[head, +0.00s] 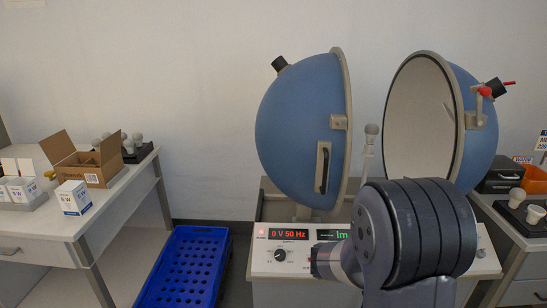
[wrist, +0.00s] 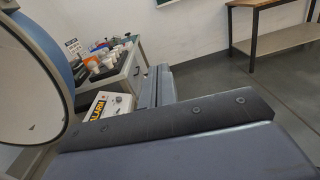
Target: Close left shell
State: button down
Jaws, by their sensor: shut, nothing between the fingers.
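The left shell (head: 297,130) is a blue half sphere with a grey rim, standing open, apart from the right shell. Its dark handle (head: 323,168) sits on a plate near the rim. The right shell (head: 474,120) is also open and shows its white inside. A bulb (head: 371,135) stands on a thin post between them. My gripper shows in the wrist view (wrist: 157,88), shut and empty, apart from the shell seen there. In the head view my arm hides the gripper's fingers, in front of the control panel. Which shell the wrist view shows is uncertain.
The control panel (head: 274,256) reads 0 V 50 Hz. A blue crate (head: 187,265) stands on the floor at left. The left table (head: 110,205) holds an open carton (head: 88,166) and small boxes. The right table (head: 512,237) holds bulbs and a black case.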

aim_at(303, 128)
jog(key=i+j+u, duration=0.2)
jog(key=i+j, duration=0.15)
jog(key=i+j+u, duration=0.15)
jog(key=i+j, duration=0.15)
jog(key=i, duration=0.15)
jog(key=i+j+u, duration=0.2)
jog(key=i, duration=0.25)
jog(key=i+j+u, duration=0.2)
jog(key=i, duration=0.25)
